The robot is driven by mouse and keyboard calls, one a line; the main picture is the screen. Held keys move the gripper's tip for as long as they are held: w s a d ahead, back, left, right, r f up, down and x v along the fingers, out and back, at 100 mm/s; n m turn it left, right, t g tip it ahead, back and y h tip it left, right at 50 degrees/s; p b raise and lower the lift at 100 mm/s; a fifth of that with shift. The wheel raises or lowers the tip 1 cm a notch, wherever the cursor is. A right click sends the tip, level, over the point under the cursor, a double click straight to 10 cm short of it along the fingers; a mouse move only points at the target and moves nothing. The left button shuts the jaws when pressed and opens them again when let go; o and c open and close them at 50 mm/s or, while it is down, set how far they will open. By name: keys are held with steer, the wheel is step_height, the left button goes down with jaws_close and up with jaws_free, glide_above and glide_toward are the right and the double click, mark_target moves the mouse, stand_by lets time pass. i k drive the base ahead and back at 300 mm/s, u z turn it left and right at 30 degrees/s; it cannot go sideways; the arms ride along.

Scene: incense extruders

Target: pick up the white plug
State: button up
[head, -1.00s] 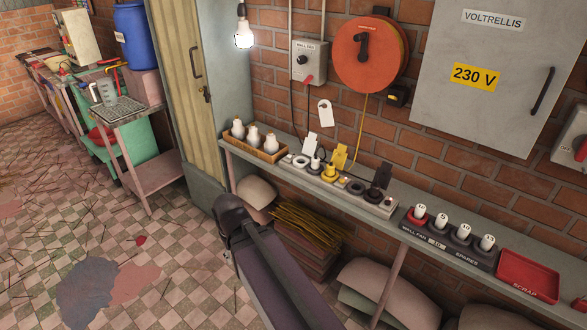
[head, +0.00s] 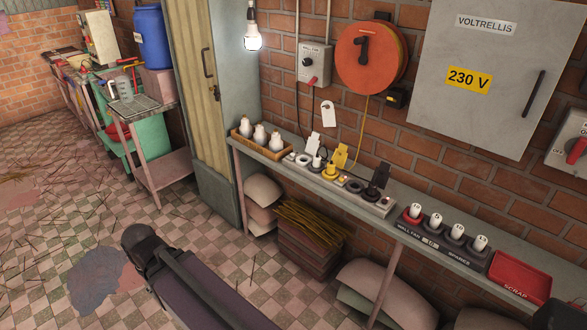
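A white plug (head: 317,162) stands upright in the socket strip (head: 298,158) on the narrow wall shelf. A white tag (head: 313,145) stands just behind it. To its right are a yellow plug (head: 330,171) with a yellow tag (head: 341,156) and a black plug with a black tag (head: 379,175). My arm shows at the bottom left, well short of the shelf. The fingers of my gripper are not visible. A dark shape cut off at the lower right edge may be part of my arm; I cannot tell.
A spares rack (head: 436,243) with several white-topped pieces and a red scrap tray (head: 521,276) stand to the right. An orange cable reel (head: 371,58) and a lit bulb (head: 252,40) hang above.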

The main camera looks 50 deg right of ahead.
mark_target(317, 159)
steer(key=z, duration=0.1)
steer(key=k, duration=0.75)
steer(key=z, duration=1)
steer(key=k, duration=0.75)
steer(key=z, duration=1.15)
steer(key=i, duration=1.4)
steer(key=u, duration=0.05)
